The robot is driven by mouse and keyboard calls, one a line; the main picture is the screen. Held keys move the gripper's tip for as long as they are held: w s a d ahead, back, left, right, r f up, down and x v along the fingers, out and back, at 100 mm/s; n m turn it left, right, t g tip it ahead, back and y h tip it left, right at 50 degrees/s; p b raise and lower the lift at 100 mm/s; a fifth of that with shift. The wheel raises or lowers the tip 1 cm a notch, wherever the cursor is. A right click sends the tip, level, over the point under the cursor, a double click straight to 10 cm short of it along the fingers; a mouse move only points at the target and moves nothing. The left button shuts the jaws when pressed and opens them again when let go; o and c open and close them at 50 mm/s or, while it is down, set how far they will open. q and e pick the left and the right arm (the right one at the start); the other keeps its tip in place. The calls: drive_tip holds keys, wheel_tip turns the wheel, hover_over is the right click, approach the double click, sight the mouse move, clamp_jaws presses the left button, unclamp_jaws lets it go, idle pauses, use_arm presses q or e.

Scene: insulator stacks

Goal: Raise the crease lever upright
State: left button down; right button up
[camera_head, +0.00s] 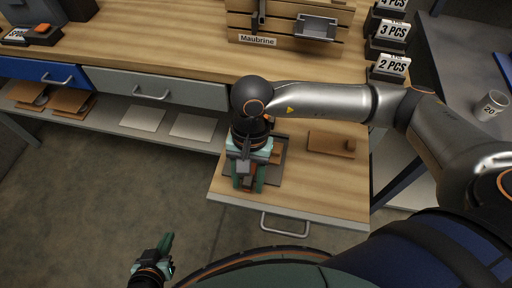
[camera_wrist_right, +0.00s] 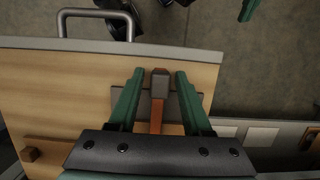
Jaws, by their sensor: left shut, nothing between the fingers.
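The crease lever (camera_wrist_right: 157,112) has an orange-brown bar and a dark grey end block. It sits over a dark base plate (camera_head: 277,170) on a wooden pull-out board. In the right wrist view it lies between the two green fingers of my right gripper (camera_wrist_right: 153,88), with a gap visible on each side. My right gripper (camera_head: 249,182) is open, points down over the lever and hides much of it in the head view. The lever's exact tilt is hard to tell. My left gripper (camera_head: 167,243) is shut and empty, low at the left, away from the board.
A brown wooden block with a knob (camera_head: 331,141) lies on the board, right of the plate. The board has a front handle (camera_head: 285,226). Behind stand the bench with drawers (camera_head: 155,88), a rack labelled Maubrine (camera_head: 258,40) and bins with count labels (camera_head: 393,65).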

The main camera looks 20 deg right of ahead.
drive_tip(key=c, duration=0.7)
drive_tip(key=shift+o, duration=0.2)
drive_tip(key=shift+p+v, duration=0.6)
drive_tip(key=shift+v, duration=0.7)
drive_tip(key=shift+r, duration=0.2)
drive_tip(key=shift+p+v, duration=0.5)
drive_tip(key=shift+v, duration=0.7)
drive_tip(key=shift+w+d+r+p, duration=0.2)
drive_tip(key=shift+w+r, duration=0.05)
drive_tip(key=shift+r, duration=0.3)
drive_tip(key=shift+w+d+r+p, duration=0.15)
drive_tip(key=shift+w+r+p, duration=0.1)
drive_tip(key=shift+r, duration=0.4)
drive_tip(key=shift+w, duration=0.1)
